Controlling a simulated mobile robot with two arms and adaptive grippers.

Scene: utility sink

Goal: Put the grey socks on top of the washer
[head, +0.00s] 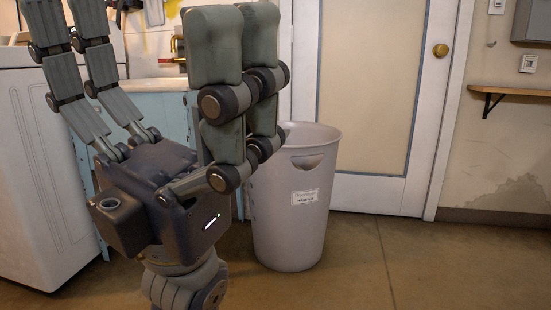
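The white washer (35,190) stands at the left edge, its top partly cut off and partly behind my gripper. My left gripper (150,30) is large in front of the camera, fingers pointing up. Its two fingers are spread wide apart with nothing between them. It is in front of the washer's right side and the sink cabinet, left of a grey bin. My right gripper is not in view. No grey socks are visible. The inside of the bin is mostly hidden by its wall and my gripper.
The tall grey bin (290,225) stands on the floor right of my gripper. A light blue sink cabinet (172,108) is behind my gripper. A white door (365,100) is behind the bin. A wooden wall shelf (515,91) is at right. The floor at right is clear.

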